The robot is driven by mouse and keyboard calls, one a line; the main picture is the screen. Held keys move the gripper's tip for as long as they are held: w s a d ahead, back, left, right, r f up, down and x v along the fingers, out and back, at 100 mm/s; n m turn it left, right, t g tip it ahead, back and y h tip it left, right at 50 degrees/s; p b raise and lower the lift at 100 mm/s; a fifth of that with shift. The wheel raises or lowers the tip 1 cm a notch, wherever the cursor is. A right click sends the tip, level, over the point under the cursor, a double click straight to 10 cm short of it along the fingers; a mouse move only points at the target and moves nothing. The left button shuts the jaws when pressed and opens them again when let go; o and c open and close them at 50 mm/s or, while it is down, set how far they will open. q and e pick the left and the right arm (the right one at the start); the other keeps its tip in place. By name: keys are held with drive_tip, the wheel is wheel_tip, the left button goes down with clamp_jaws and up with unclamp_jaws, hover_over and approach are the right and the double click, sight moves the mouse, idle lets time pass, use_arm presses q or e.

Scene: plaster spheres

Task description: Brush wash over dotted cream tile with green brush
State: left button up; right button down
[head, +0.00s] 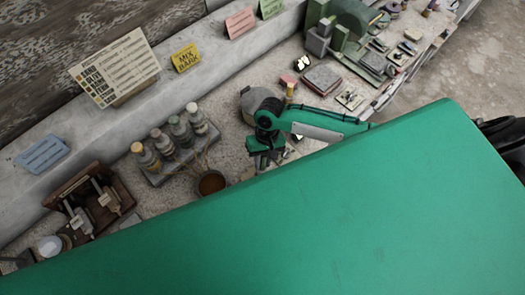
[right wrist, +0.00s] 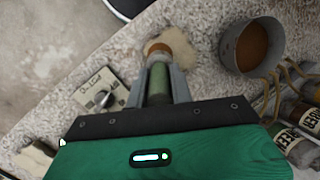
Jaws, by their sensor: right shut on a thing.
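My right gripper (head: 262,165) is over the bench in the head view. In the right wrist view its two fingers (right wrist: 160,88) are shut on the green brush (right wrist: 158,82), whose tan end (right wrist: 157,48) points away from the gripper. A tan-cream patch (right wrist: 180,47), perhaps the tile, lies just beyond that end; I see no dots on it and cannot tell if the brush touches it. A grey cup of brown wash (right wrist: 252,46) stands to its right, and it also shows in the head view (head: 211,184). My left gripper is not in view.
Capped bottles (head: 176,137) stand in a tray left of the gripper. A wooden rack (head: 90,203) is farther left. A small pale plate with a metal knob (right wrist: 103,97) lies left of the brush in the wrist view. A green machine (head: 350,35) stands at the back.

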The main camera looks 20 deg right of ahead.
drive_tip(key=shift+f, duration=0.35)
drive_tip(key=shift+s+d+r, duration=0.1)
drive_tip(key=shift+s+d, duration=0.1)
drive_tip(key=shift+s, duration=0.25)
drive_tip(key=shift+s+d, duration=0.15)
drive_tip(key=shift+s, duration=0.3)
drive_tip(key=shift+w, duration=0.1)
idle(1.6)
drive_tip(key=shift+w+a, duration=0.35)
drive_tip(key=shift+w, duration=0.55)
drive_tip(key=shift+w+a, duration=0.35)
drive_tip(key=shift+w, duration=0.5)
